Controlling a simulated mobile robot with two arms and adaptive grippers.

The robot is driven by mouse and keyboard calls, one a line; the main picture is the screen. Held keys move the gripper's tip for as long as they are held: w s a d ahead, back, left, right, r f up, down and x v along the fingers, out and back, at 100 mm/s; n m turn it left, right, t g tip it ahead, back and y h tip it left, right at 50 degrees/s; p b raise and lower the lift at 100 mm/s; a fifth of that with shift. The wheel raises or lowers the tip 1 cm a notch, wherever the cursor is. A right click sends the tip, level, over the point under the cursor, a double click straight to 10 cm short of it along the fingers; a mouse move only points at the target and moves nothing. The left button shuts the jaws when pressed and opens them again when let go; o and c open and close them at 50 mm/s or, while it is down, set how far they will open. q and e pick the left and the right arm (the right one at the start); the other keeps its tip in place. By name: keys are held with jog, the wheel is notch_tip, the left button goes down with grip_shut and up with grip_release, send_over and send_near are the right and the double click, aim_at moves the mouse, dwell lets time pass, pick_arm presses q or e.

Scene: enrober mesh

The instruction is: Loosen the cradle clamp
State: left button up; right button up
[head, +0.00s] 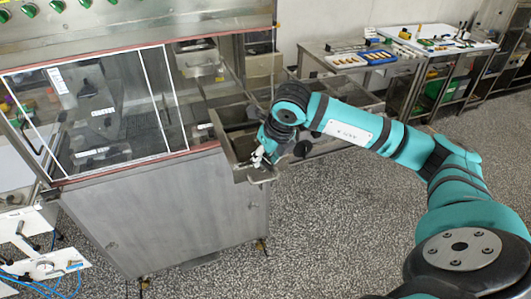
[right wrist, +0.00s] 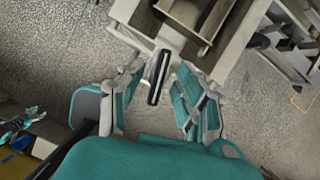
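My right gripper (head: 260,157) is at the open metal trough (head: 238,172) on the right end of the enrober. In the right wrist view its two fingers (right wrist: 158,88) stand apart. A short upright handle with a black face (right wrist: 154,92) shows between them, with a gap visible on both sides. It looks like the clamp's handle, but I cannot tell for sure. In the head view my gripper hides this spot. My left gripper is not in view.
The enrober's steel cabinet (head: 170,215) and clear guard (head: 100,110) fill the left. A steel table (head: 345,50) with trays and a white-topped bench (head: 440,38) stand at the back. Speckled floor (head: 330,230) is clear in front.

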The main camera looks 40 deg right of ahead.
jog(key=shift+f, duration=0.1)
grip_shut()
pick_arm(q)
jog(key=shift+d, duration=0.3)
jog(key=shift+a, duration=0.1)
